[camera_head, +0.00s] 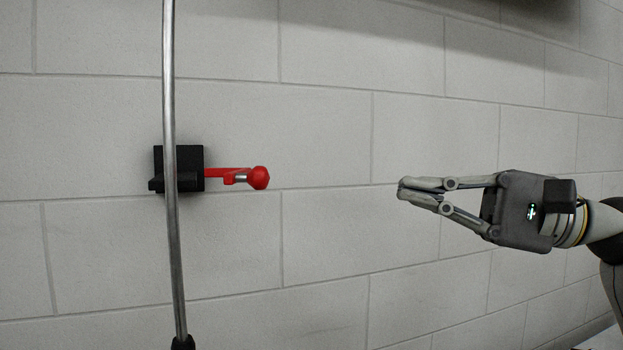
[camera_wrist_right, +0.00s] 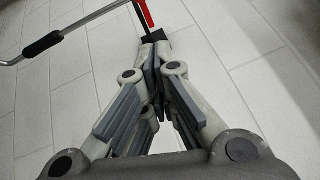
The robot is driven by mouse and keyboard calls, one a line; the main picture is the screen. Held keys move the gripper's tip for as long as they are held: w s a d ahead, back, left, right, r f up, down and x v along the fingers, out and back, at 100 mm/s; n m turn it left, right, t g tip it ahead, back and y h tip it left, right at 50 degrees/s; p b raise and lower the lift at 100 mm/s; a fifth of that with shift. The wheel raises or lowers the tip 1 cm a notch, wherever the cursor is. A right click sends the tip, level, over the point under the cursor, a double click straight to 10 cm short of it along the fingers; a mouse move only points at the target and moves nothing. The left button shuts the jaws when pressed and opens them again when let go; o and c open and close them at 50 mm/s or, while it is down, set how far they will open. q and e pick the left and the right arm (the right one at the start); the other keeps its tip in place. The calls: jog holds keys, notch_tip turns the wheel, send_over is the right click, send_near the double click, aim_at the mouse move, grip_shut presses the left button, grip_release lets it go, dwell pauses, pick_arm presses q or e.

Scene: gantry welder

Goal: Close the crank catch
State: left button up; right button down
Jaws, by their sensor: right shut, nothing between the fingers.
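The crank catch is a black block (camera_head: 190,158) on the white block wall with a red handle (camera_head: 258,178) that sticks out to the right and ends in a red knob. A grey metal rod (camera_head: 168,80) runs up and down in front of the black block and hides part of it. My right gripper (camera_head: 402,188) is shut and empty, to the right of the red knob with a clear gap, its fingers pointing left. In the right wrist view the red handle (camera_wrist_right: 145,13) shows at the top, beyond the fingertips. My left gripper is not in view.
The rod has a black grip (camera_head: 183,343) at its lower end; this grip (camera_wrist_right: 43,45) also shows in the right wrist view. The wall between the knob and my right gripper is bare. A dark shape (camera_head: 540,14) overhangs at the top right.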

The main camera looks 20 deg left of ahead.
aim_at(233, 176)
jog(key=s+a+p, duration=0.2)
jog(key=a+p, duration=0.1)
jog(key=a, duration=0.3)
jog(key=s+a+r+n+h+p, duration=0.1)
jog(key=s+a+p, duration=0.1)
jog(key=a, duration=0.4)
jog(key=shift+a+p, duration=0.35)
jog(key=shift+p, duration=0.05)
jog(key=shift+r, duration=0.1)
